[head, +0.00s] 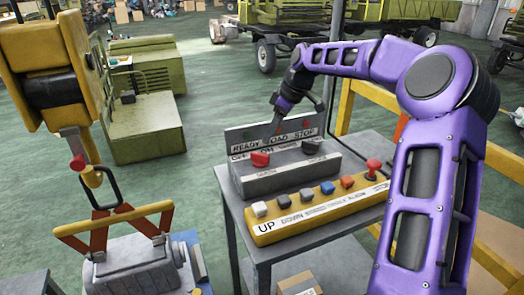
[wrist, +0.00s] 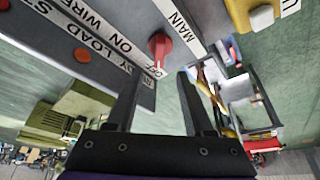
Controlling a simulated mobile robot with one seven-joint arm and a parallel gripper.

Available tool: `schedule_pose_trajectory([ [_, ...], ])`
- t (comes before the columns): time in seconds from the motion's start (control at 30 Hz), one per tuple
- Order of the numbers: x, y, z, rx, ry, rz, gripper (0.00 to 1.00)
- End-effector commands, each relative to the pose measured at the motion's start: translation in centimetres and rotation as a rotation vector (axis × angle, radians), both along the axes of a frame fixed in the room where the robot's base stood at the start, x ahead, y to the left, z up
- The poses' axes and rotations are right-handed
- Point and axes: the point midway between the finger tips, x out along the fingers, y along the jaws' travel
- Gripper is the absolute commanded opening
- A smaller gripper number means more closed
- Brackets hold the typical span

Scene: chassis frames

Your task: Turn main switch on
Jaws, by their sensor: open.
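The main switch is a red rotary knob (head: 260,159) at the left end of the grey control box (head: 290,178). In the wrist view the red knob (wrist: 160,47) sits beside the "MAIN" label, with its lower end toward the "OFF" marking. My gripper (head: 273,128) is above and behind the knob, by the upright sign panel. In the wrist view its two fingers (wrist: 158,88) are spread apart with nothing between them. The knob lies just beyond the tips, roughly centred between them, and appears untouched.
A dark knob (head: 312,146) is on the same box. In front is a yellow button panel (head: 318,213) with several buttons and a red mushroom button (head: 373,168). The sign panel (head: 275,133) stands behind the box. A yellow hoist hook (head: 95,178) hangs at left.

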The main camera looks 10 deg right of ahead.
Motion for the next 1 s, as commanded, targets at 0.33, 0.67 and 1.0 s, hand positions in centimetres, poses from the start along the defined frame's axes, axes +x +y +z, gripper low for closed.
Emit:
schedule_pose_trajectory([
  [0.33,1.4,2.1,-6.1,0.001,0.001,0.000,0.53],
  [0.67,1.8,2.6,-7.6,-0.002,-0.001,-0.002,0.53],
  [1.0,1.8,2.5,-7.5,-0.002,-0.001,-0.002,0.20],
])
